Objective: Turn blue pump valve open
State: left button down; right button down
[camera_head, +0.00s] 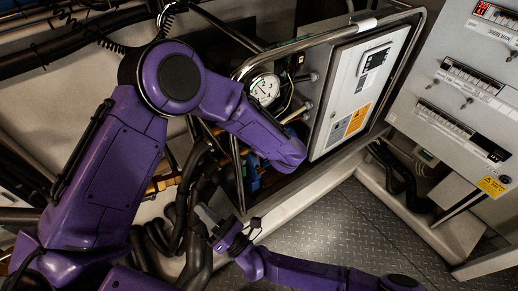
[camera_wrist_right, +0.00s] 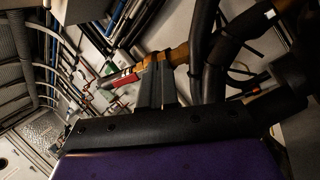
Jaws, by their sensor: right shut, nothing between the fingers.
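A small blue part (camera_head: 252,176) shows inside the chiller frame, below my left forearm and partly covered by it; I cannot tell its valve position. Brass pipework (camera_head: 163,184) runs to its left, behind black hoses. My right gripper (camera_head: 228,236) is at the lower middle, in front of the hoses and below the blue part, apart from it. In the right wrist view its fingers (camera_wrist_right: 158,68) are together and empty, near a brass fitting (camera_wrist_right: 176,55) and a red handle (camera_wrist_right: 124,79). No blue valve is clear there. My left arm crosses the frame; its gripper is hidden.
A round gauge (camera_head: 264,89) and a white control box (camera_head: 357,90) sit in the frame. Thick black hoses (camera_head: 182,222) stand close to my right gripper. A grey cabinet (camera_head: 455,95) is at the right. Bare checkered floor (camera_head: 335,232) lies between.

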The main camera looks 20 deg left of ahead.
jog(key=w+d+f+m+t+h, duration=0.4)
jog(key=w+d+m+t+h, duration=0.65)
jog(key=w+t, duration=0.2)
jog(key=d+r+x, duration=0.1)
jog(key=d+x, duration=0.1)
jog(key=x, duration=1)
jog(key=shift+w+d+r+m, duration=0.25)
jog(key=shift+w+m, duration=0.2)
jog(key=shift+w, duration=0.05)
